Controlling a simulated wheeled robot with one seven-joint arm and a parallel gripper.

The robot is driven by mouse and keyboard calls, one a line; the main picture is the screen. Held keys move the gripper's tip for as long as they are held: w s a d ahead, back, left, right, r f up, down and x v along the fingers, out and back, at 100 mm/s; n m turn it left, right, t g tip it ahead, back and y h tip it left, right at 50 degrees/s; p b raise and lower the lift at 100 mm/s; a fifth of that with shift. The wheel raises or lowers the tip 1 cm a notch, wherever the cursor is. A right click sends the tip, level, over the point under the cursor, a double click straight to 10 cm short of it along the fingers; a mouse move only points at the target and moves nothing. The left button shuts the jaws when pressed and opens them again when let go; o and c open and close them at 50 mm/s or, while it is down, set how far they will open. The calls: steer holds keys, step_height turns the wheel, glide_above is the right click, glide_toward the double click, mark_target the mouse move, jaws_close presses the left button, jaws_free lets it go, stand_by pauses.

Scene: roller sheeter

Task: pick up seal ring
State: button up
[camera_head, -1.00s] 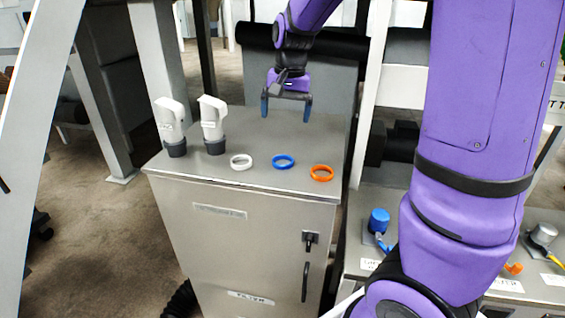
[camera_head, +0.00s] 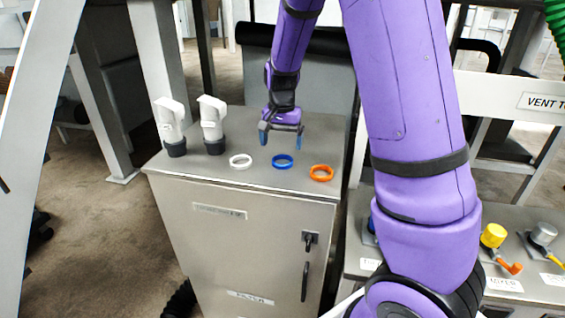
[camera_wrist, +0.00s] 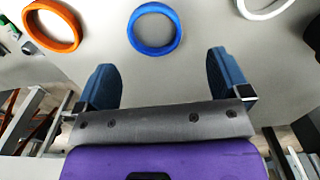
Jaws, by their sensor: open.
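Three seal rings lie flat in a row on top of a grey metal cabinet (camera_head: 205,262): a white ring (camera_head: 240,161), a blue ring (camera_head: 282,161) and an orange ring (camera_head: 321,173). In the wrist view the blue ring (camera_wrist: 155,28) is ahead of my gripper (camera_wrist: 165,80), roughly centred between the fingers and beyond their tips. The orange ring (camera_wrist: 52,25) is at upper left and the white ring (camera_wrist: 264,5) is cut off at the top right. In the head view my gripper (camera_head: 280,142) is open and empty, behind and above the blue ring, with its fingers pointing down.
Two white-and-grey nozzle-like parts (camera_head: 171,127) (camera_head: 212,125) stand upright on the cabinet's left side. A lower bench at right carries a yellow-capped fitting (camera_head: 494,235) and a grey-capped fitting (camera_head: 543,234). The cabinet top's back right is clear.

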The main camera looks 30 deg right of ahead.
mark_target(283, 163)
steer(key=f, duration=0.5)
steer(key=shift+s, duration=0.35)
steer(key=c, duration=1)
